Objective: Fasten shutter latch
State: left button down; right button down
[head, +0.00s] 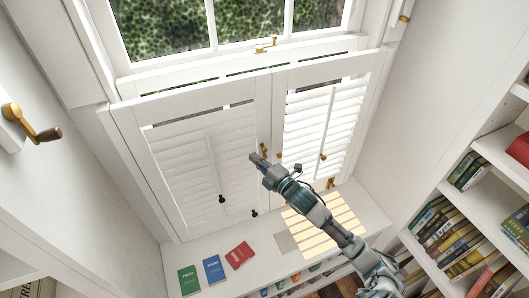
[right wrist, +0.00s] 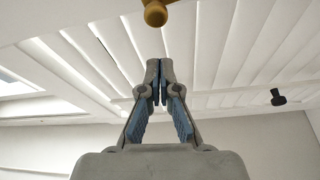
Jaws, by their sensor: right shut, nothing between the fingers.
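The white louvred shutters stand under the window as a left panel (head: 185,165) and a right panel (head: 318,120), meeting at a middle stile. A small brass latch (head: 264,149) sits near that meeting line. My right gripper (head: 254,157) is shut and empty, its tips close to the latch; I cannot tell in the head view whether they touch. In the right wrist view the closed fingers (right wrist: 160,82) point at the slats, and a rounded brass end (right wrist: 155,13) shows beyond and above them, apart from the tips. My left gripper is not in view.
A brass crank with a brown grip (head: 32,127) juts from the left wall. Red, blue and green books (head: 212,268) lie on the sill. Bookshelves (head: 490,150) stand at right. Dark knobs (head: 222,199) show low on the left panel. A brass window catch (head: 266,45) is above.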

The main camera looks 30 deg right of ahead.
jog(key=d, duration=0.1)
jog(key=w+d+p, duration=0.1)
jog(key=shift+d+f, duration=0.2)
jog(key=shift+d, duration=0.15)
